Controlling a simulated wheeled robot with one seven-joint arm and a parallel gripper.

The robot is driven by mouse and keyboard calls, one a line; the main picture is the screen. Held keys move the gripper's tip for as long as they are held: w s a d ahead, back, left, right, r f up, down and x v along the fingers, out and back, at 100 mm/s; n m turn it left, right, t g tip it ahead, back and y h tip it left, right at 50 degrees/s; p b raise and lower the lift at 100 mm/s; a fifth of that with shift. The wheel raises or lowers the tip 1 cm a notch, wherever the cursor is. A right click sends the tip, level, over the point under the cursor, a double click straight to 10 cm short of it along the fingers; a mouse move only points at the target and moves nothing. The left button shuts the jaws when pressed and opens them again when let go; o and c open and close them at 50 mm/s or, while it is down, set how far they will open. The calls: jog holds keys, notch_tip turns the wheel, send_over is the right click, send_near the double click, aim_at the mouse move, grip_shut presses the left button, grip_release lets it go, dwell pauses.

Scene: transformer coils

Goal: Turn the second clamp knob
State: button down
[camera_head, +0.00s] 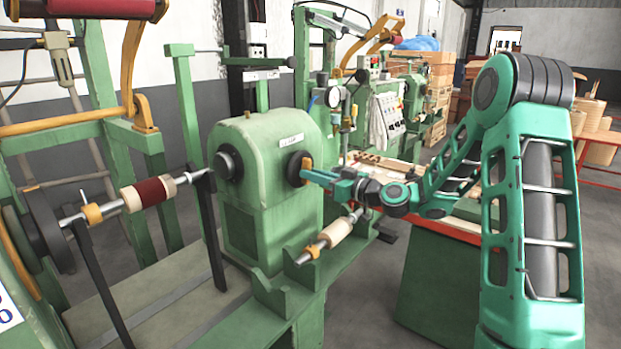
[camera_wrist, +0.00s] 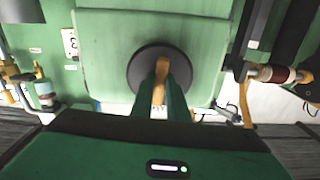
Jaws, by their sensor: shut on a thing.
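A yellow-orange clamp knob (camera_head: 306,165) stands out from a black round disc (camera_head: 296,168) on the right face of the green machine head (camera_head: 262,150). My gripper (camera_head: 328,178) reaches it from the right. In the wrist view, the knob (camera_wrist: 160,82) stands upright in front of the black disc (camera_wrist: 150,72), between the two dark green fingers of my gripper (camera_wrist: 163,88). The fingers are shut on the knob, and their tips are close to the disc. The knob's lower part is partly hidden between the fingers.
A shaft with a dark red coil (camera_head: 147,194) and yellow-orange collars is at the left. A shaft with a pale roller (camera_head: 336,232) lies below my gripper on the green bench (camera_head: 300,292). A white-paneled machine (camera_head: 384,115) stands behind. Grey floor shows at the right.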

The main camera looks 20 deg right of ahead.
jog(key=shift+f+n, duration=0.15)
jog(key=shift+n, duration=0.35)
jog(key=c, duration=1.7)
grip_release()
jog(key=v, duration=1)
jog(key=shift+s+d, duration=0.2)
